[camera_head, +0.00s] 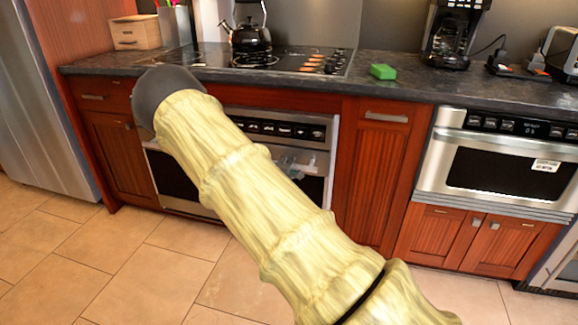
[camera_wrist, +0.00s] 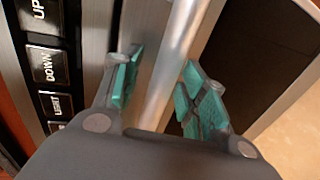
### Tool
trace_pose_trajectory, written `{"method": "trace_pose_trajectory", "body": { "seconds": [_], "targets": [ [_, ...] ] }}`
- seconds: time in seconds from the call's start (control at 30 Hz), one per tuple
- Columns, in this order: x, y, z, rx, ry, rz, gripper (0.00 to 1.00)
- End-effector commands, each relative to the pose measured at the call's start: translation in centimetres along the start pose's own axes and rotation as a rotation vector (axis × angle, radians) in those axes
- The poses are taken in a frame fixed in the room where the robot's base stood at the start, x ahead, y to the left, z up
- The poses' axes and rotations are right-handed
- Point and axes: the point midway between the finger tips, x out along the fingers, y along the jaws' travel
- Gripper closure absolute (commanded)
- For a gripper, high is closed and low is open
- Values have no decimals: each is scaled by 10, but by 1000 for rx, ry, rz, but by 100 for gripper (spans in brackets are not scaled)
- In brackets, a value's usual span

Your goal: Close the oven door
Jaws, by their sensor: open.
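The oven (camera_head: 322,160) is set in the counter front below the cooktop, with a dark window and a row of black buttons. My arm covers much of its door in the head view, so I cannot tell if the door is fully shut. In the wrist view my gripper (camera_wrist: 163,75) is open, with its teal-padded fingers on either side of a silver handle bar (camera_wrist: 181,45). I cannot tell if the pads touch the bar. A black button panel (camera_wrist: 45,65) is left of the bar, and a dark door window (camera_wrist: 255,60) is right of it.
A microwave drawer (camera_head: 510,165) sits shut at the right. The counter (camera_head: 420,88) holds a kettle (camera_head: 250,36), a green sponge (camera_head: 383,71) and a coffee maker (camera_head: 455,35). A fridge (camera_head: 45,100) stands at the left. The tiled floor (camera_head: 110,260) in front is clear.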

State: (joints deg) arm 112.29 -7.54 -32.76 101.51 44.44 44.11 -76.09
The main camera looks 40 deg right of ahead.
Motion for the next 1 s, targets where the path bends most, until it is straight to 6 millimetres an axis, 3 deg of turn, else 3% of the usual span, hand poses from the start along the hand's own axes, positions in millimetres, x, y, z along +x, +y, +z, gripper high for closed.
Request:
{"method": "trace_pose_trajectory", "body": {
  "seconds": [0.6,1.0],
  "targets": [
    [-97,0,-1,-1,2,0,58],
    [-111,1,0,0,1,2,58]
  ]
}}
